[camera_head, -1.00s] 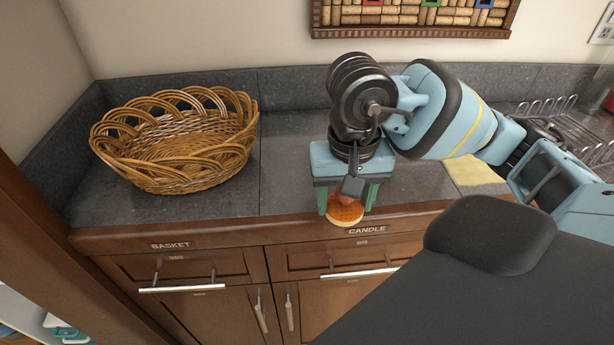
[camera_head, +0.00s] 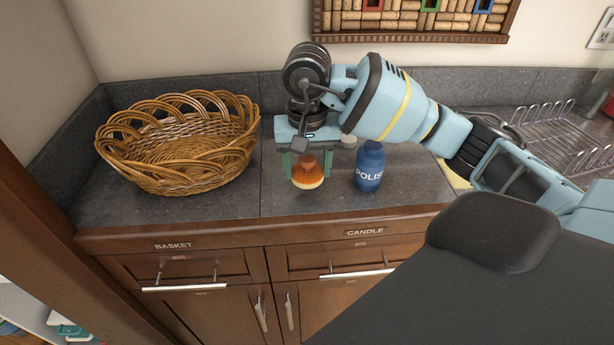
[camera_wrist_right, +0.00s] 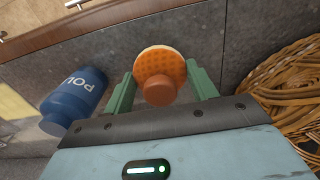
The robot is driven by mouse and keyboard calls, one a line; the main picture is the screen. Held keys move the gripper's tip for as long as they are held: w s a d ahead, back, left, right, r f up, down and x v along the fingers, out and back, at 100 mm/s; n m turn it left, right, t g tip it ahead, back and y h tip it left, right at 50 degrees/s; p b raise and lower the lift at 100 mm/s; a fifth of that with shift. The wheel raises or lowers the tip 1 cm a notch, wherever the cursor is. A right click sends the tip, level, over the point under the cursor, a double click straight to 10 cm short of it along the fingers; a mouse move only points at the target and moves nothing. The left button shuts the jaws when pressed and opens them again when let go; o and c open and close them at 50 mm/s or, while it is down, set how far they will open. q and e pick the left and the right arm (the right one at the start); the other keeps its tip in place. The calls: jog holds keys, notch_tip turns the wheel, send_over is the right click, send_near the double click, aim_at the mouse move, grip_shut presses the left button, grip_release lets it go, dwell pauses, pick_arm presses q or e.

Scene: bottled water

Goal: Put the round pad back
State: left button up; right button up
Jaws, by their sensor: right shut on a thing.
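The round pad (camera_head: 308,181) has an orange, patterned body with a knob and a pale cream underside. My right gripper (camera_head: 307,166) is shut on it, with the green fingers on either side of the knob. In the wrist view the pad (camera_wrist_right: 158,66) sits between the fingertips. In the head view it appears over the counter, to the right of the basket; I cannot tell how high it is held. My left gripper is not in view.
A blue bottle marked "POLIS" (camera_head: 369,166) stands right of my gripper. A wicker basket (camera_head: 180,143) is at left. A small white object (camera_head: 348,141) is behind the bottle. A wire rack (camera_head: 545,130) and yellow cloth (camera_head: 455,180) are at right. Counter before the pad is clear.

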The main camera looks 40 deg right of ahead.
aim_at(307, 170)
notch_tip(307, 170, down, 4)
jog(key=shift+w+r, duration=0.1)
jog(key=shift+r, duration=0.15)
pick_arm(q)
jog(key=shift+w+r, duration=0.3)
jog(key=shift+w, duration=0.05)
pick_arm(e)
jog(key=shift+f, duration=0.1)
jog(key=shift+f, duration=0.15)
jog(key=o, duration=0.6)
jog(key=shift+o, duration=1.4)
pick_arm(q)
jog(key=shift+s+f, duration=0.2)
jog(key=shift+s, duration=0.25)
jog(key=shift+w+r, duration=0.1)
pick_arm(e)
jog(key=shift+r, duration=0.2)
